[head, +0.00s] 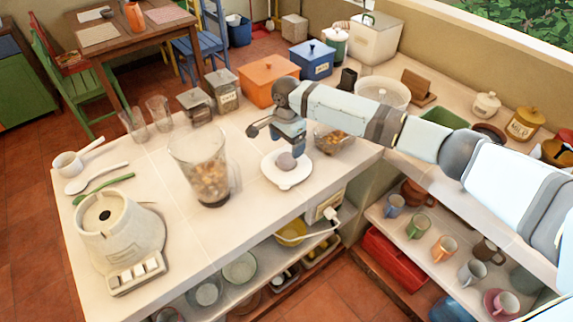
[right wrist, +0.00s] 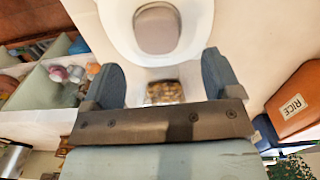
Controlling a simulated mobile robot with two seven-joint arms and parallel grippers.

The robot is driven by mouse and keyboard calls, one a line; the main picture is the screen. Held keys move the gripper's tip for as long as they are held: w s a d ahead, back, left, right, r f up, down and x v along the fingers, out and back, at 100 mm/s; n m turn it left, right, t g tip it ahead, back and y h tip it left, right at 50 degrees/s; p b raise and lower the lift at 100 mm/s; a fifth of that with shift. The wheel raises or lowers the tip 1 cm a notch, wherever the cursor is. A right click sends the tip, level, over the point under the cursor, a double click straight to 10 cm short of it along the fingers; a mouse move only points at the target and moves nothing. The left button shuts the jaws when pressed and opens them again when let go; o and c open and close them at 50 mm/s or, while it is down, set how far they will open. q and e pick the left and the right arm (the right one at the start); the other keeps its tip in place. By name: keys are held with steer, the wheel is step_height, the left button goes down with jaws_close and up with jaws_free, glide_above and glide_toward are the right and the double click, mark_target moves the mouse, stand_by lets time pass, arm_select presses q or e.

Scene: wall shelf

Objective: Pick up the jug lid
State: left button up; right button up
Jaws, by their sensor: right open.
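The jug lid (head: 286,178) is a white disc with a greyish cap in its middle, lying on the pale counter. In the right wrist view the lid (right wrist: 118,22) fills the top of the picture, just beyond the fingertips. My right gripper (head: 297,148) hangs close above and behind the lid. In its wrist view the gripper (right wrist: 160,62) is open, with nothing held between its two blue-grey fingers. The clear jug (head: 207,172) with brown chunks inside stands left of the lid. My left gripper is not in view.
A glass bowl with brown pieces (head: 334,142) stands right behind the lid, close to my right gripper. The cream blender base (head: 112,232) is at the front left. Orange (head: 268,82) and blue (head: 312,62) boxes stand behind. The counter's front edge is near the lid.

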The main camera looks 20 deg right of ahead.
mark_target(286, 158)
steer(key=shift+s+a+f+p, duration=0.15)
steer(key=shift+f+p, duration=0.1)
steer(key=shift+f, duration=1.2)
steer(key=shift+s+f+p, duration=0.1)
steer(key=shift+f+p, duration=0.1)
steer(key=shift+f, duration=1.25)
steer(key=c, duration=1.3)
steer(key=shift+r, duration=0.1)
